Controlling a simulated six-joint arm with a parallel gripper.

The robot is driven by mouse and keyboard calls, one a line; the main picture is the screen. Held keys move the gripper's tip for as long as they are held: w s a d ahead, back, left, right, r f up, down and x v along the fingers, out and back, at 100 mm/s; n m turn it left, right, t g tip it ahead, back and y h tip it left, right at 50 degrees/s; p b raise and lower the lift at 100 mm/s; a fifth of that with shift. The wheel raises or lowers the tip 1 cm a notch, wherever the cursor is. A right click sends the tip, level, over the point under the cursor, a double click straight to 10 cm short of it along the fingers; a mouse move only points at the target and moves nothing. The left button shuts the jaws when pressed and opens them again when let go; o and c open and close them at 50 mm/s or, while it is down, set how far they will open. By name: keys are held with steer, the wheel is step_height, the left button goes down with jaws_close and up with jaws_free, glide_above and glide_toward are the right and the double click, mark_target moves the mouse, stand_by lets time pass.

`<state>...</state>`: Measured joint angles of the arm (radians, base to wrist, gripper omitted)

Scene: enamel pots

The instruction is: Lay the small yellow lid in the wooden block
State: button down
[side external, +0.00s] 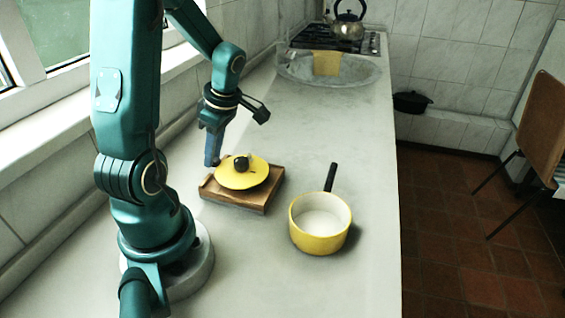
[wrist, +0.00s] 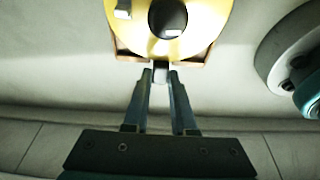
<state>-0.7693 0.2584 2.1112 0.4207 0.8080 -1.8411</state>
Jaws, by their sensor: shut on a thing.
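The small yellow lid (side external: 255,179), with a dark knob, is over the wooden block (side external: 237,201) in the side view. It covers most of the block's top. I cannot tell whether it rests in the block or hangs just above. My gripper (side external: 213,161) is at the lid's left far edge, pointing down. In the wrist view the lid (wrist: 203,35) fills the top middle, and corners of the block (wrist: 204,59) show around it. There my gripper (wrist: 160,75) is shut on a small grey tab at the lid's rim. The tab's join is partly hidden.
A yellow pot (side external: 318,240) with a dark handle stands open to the right of the block, close to the counter's right edge. The counter (side external: 310,130) is clear behind them up to the sink (side external: 350,77). A tiled wall and window sill border the left side.

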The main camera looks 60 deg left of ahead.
steer(key=shift+f, duration=0.75)
steer(key=c, duration=0.6)
jaws_free()
steer(key=shift+c, duration=0.2)
steer(key=shift+r, duration=0.1)
